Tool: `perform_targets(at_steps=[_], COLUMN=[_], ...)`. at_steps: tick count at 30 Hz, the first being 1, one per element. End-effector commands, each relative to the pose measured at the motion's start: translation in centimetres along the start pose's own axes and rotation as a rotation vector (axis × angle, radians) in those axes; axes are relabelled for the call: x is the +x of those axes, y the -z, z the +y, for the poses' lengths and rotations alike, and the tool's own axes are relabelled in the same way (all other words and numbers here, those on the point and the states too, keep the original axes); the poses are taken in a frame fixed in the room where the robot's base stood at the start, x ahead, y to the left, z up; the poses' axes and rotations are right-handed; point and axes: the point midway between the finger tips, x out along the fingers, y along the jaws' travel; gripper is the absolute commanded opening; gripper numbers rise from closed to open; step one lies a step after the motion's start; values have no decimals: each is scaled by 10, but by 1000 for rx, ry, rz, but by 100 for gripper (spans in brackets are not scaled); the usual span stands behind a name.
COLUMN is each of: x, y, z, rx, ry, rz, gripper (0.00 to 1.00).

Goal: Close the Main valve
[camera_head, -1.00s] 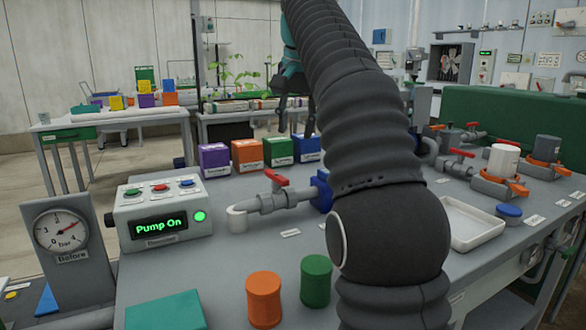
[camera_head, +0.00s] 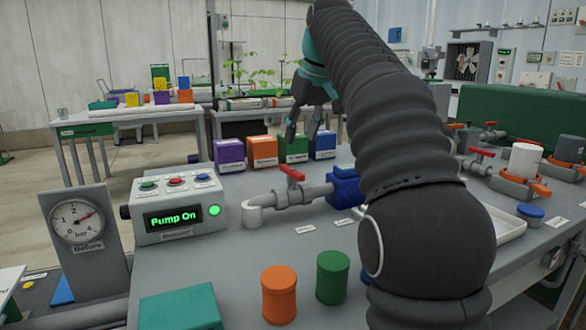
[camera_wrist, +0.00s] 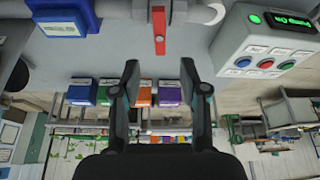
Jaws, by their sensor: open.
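A valve with a red lever handle (camera_head: 292,174) sits on a grey pipe (camera_head: 312,193) between the pump control box and a blue fitting (camera_head: 345,186). Its label is too small to read, so I cannot confirm that it is the Main valve. In the wrist view the red handle (camera_wrist: 159,30) lies across the pipe, centred ahead of my gripper (camera_wrist: 159,65). The two fingers are spread apart with nothing between them. In the head view my gripper (camera_head: 303,128) is above and behind the handle, apart from it.
The control box (camera_head: 172,205) reads "Pump On". A gauge (camera_head: 78,223) stands left. Coloured boxes (camera_head: 265,151) line the bench's back. Orange (camera_head: 279,294) and green (camera_head: 332,277) containers stand in front. Other red-handled valves (camera_head: 481,153) and a white tray (camera_head: 512,228) are at right.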

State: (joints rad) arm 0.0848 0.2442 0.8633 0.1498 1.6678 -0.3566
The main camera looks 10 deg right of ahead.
Motion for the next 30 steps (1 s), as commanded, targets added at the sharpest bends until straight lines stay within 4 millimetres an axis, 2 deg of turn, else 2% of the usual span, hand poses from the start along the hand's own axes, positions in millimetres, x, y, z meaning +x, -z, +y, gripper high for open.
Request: perform_targets(at_steps=[1,6,13,19,28,29,30], x=[14,46,78,91,93,93,93], y=[-2,-2,-1,-1,0,0,0], z=[0,0,0,0,0,0,0], rx=[0,1,2,2,2,2,2], ry=[1,1,0,-1,-1,-1,-1], rz=[-2,-2,-2,-1,-1,-1,-1], gripper=[44,44,44,44,44,41,31])
